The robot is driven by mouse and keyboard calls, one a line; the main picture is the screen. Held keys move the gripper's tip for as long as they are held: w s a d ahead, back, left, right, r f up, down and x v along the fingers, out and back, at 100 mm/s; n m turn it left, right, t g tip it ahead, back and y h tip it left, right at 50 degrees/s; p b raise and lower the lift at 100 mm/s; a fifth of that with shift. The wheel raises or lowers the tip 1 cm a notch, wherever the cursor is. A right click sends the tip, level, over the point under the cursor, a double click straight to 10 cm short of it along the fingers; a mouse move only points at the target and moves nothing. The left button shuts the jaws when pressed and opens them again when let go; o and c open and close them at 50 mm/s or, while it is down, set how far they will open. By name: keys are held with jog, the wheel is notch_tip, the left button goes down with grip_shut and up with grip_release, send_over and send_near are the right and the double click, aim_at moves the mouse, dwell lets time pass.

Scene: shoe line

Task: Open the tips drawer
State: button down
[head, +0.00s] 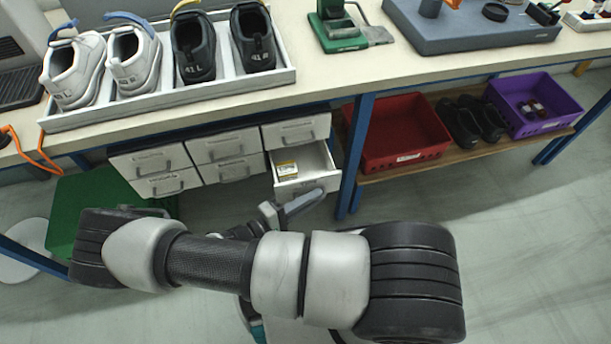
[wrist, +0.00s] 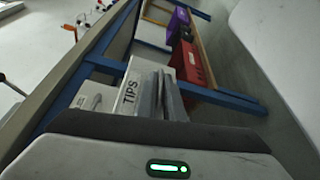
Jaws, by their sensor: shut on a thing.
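The tips drawer (head: 316,161) is the lower right one of the white drawer block under the bench. It is pulled out, with its inside showing in the head view. A small yellow and white box lies in it. In the wrist view its front (wrist: 129,94) bears the word TIPS. My gripper (head: 318,194) is at the drawer's front, and its fingers also show in the wrist view (wrist: 165,82). It is shut on the drawer's handle, which the fingers mostly hide.
The other drawers (head: 225,148) of the block look shut. A blue table leg (head: 355,155) stands just right of the open drawer. A red crate (head: 402,135), dark shoes and a purple crate (head: 536,105) sit on the lower shelf. A green box (head: 65,205) stands at left.

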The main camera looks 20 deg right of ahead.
jog(key=s, duration=0.7)
jog(key=shift+p, duration=0.4)
jog(key=shift+a, duration=0.1)
jog(key=shift+w, duration=0.1)
jog(key=c, duration=2.2)
grip_release()
jog(key=v, duration=1.7)
jog(key=shift+a, duration=0.2)
